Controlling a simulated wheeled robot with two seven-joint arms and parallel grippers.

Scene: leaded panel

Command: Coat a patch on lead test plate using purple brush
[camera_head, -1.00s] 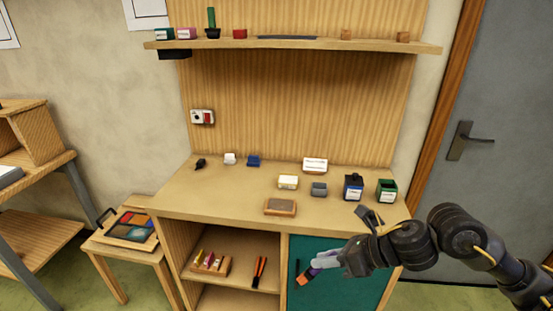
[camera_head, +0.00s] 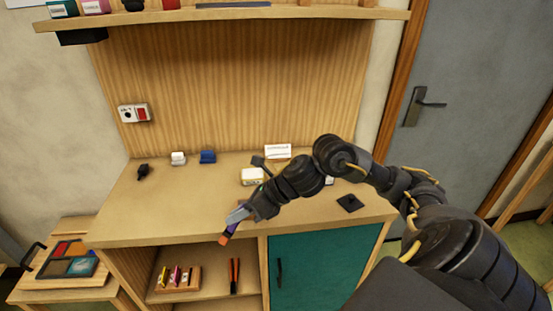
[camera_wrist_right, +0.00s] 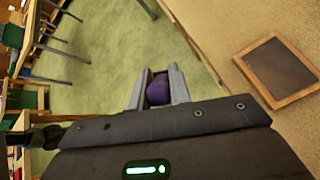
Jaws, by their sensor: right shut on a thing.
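My right gripper (camera_head: 238,214) is shut on the purple brush (camera_head: 232,228), held at the bench's front edge with its orange and dark end pointing down left. In the right wrist view the brush (camera_wrist_right: 159,90) shows as a purple body between the fingers. A wood-framed plate with a grey-brown face (camera_wrist_right: 277,70) lies on the bench to the right in that view; my arm mostly hides it in the head view. A small dark square (camera_head: 350,203) lies at the bench's right. I cannot tell which one is the lead test plate. My left gripper is out of view.
My arm hides the jars. Below are a rack (camera_head: 177,280) and a green door (camera_head: 320,270). The bench's left front is clear.

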